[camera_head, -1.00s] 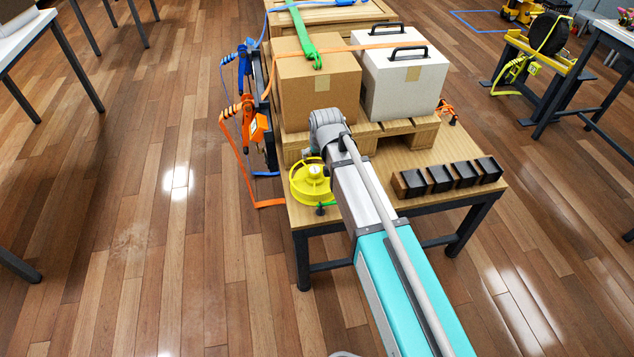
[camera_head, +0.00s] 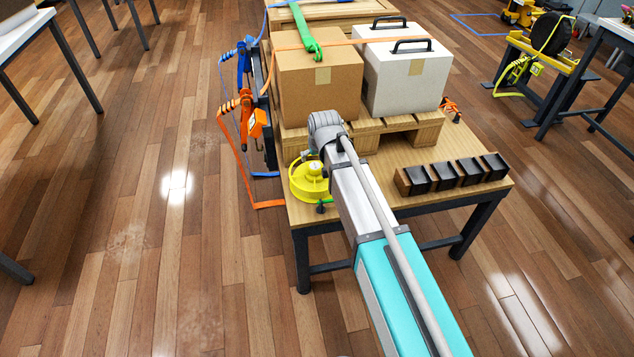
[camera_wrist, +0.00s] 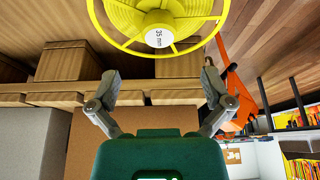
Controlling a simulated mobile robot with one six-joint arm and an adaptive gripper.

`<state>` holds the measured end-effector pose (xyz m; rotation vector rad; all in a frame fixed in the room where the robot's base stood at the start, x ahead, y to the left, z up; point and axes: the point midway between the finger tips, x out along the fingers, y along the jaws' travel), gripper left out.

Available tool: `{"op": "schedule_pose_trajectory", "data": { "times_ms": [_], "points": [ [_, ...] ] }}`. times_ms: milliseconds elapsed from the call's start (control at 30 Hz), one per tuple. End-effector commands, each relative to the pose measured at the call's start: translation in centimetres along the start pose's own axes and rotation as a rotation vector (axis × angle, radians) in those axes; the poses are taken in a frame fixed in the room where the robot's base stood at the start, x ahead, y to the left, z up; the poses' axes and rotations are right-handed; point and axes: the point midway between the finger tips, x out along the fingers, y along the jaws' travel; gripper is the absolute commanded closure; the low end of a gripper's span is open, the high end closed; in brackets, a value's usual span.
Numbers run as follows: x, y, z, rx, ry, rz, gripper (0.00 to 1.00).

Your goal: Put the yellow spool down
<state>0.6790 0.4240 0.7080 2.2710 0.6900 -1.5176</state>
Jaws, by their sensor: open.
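The yellow spool (camera_head: 308,182) is at the front left corner of the wooden table (camera_head: 380,195); in the head view it appears to lie flat there, partly covered by my arm. In the wrist view the spool (camera_wrist: 160,25) fills the top, its round face and white "35 mm" label turned to the camera. My gripper (camera_wrist: 160,75) is open, its two fingers wide apart below the spool's rim with nothing between them. A visible gap separates the fingertips from the spool. In the head view the gripper is hidden behind my arm.
A pallet (camera_head: 400,132) carries a brown carton (camera_head: 318,85) and a white case (camera_head: 405,85) behind the spool. Several black blocks (camera_head: 445,177) stand at the table's right. Orange strap hardware (camera_head: 255,122) hangs at the left edge. A small green-and-black piece (camera_head: 321,207) sits before the spool.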

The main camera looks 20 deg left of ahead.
Motion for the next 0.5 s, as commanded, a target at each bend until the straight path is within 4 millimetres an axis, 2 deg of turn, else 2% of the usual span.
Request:
{"op": "schedule_pose_trajectory", "data": {
  "times_ms": [33, 200, 500],
  "points": [
    [0.8, 0.0, 0.1, 0.000, 0.000, 0.000, 0.00],
    [2.2, 0.0, 0.1, 0.000, 0.000, 0.000, 0.00],
    [3.1, 0.1, 0.0, 0.001, 0.000, 0.000, 0.00]
  ]
}}
